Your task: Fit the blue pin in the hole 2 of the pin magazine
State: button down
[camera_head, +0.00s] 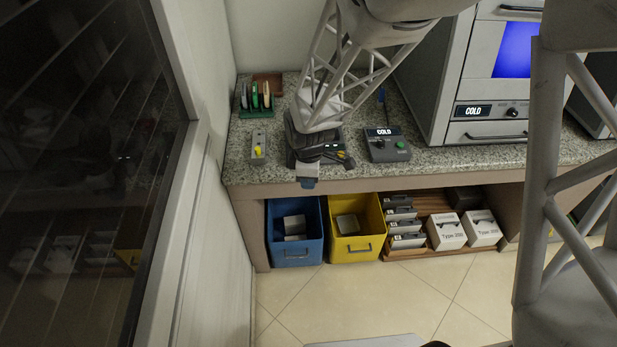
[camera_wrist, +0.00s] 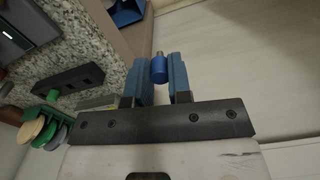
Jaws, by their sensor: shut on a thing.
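The blue pin (camera_wrist: 159,70) is a short blue cylinder with a narrow metallic tip, seen between my gripper's blue fingers in the wrist view. My gripper (camera_wrist: 162,76) is shut on it. In the head view my gripper (camera_head: 307,183) hangs at the front edge of the counter, and the pin cannot be made out there. A dark block with several openings (camera_wrist: 70,82) lies on the counter, left of my gripper in the wrist view. It may be the pin magazine, but I cannot read any hole numbers. In the head view my gripper largely hides that part of the counter.
A green rack with discs (camera_head: 256,108) stands at the counter's back left. A grey block with a yellow knob (camera_head: 258,146) is left of my gripper. A control box (camera_head: 387,146) stands to the right. Blue (camera_head: 294,252) and yellow (camera_head: 357,249) bins are below the counter.

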send_near(258, 138)
jog(key=s+r, duration=0.1)
jog(key=s, duration=0.2)
jog(key=shift+w+d+r, duration=0.15)
jog(key=shift+r, duration=0.05)
jog(key=shift+f, duration=0.1)
dwell(0.3)
jog(key=shift+f, duration=2.75)
jog(key=shift+f, duration=1.6)
dwell(0.4)
jog(key=c, duration=1)
grip_release()
jog(key=shift+o, duration=0.2)
notch_tip(258, 138, up, 8)
